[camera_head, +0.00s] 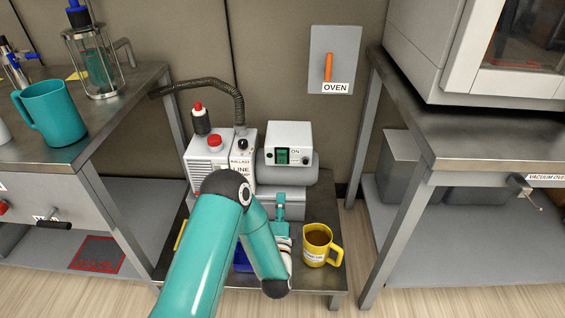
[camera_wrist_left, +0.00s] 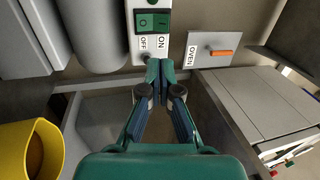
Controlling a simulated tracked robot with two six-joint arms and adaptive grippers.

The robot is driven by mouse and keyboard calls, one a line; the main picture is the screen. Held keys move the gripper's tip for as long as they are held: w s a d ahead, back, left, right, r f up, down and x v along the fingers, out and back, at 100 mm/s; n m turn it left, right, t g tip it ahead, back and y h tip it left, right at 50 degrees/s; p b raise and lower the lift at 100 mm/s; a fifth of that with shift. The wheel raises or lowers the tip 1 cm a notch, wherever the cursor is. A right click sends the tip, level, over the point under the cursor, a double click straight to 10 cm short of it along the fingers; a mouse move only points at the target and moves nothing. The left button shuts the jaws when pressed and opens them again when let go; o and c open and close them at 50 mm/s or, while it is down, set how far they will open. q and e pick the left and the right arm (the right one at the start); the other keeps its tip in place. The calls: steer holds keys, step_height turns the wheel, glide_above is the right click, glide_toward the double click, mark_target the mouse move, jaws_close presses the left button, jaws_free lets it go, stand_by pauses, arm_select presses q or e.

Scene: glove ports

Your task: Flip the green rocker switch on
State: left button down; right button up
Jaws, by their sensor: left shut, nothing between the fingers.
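The green rocker switch (camera_head: 282,157) is on the front of a small white box (camera_head: 302,143) on the low middle bench. In the left wrist view the switch (camera_wrist_left: 153,22) is near the top edge, with ON and OFF labels beside it. I cannot tell which side is pressed. My left gripper (camera_head: 281,196) is below the box front in the head view, partly hidden by my arm. Its fingertips (camera_wrist_left: 159,64) are shut and empty, and appear just short of the box's labelled edge in the wrist view. My right gripper is not in view.
A yellow mug (camera_head: 318,246) of brown liquid stands right of my arm. A white pump unit (camera_head: 208,158) with a dark hose stands left of the switch box. An OVEN panel (camera_head: 348,60) with an orange lever is on the wall. Side benches flank the low bench.

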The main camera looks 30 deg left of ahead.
mark_target(283, 156)
arm_select(q)
steer(key=x, duration=1.2)
steer(key=shift+w+a, duration=0.15)
steer(key=shift+w, duration=0.1)
steer(key=shift+w+a+r, duration=0.15)
steer(key=shift+w+a, duration=0.1)
steer(key=shift+w, duration=0.15)
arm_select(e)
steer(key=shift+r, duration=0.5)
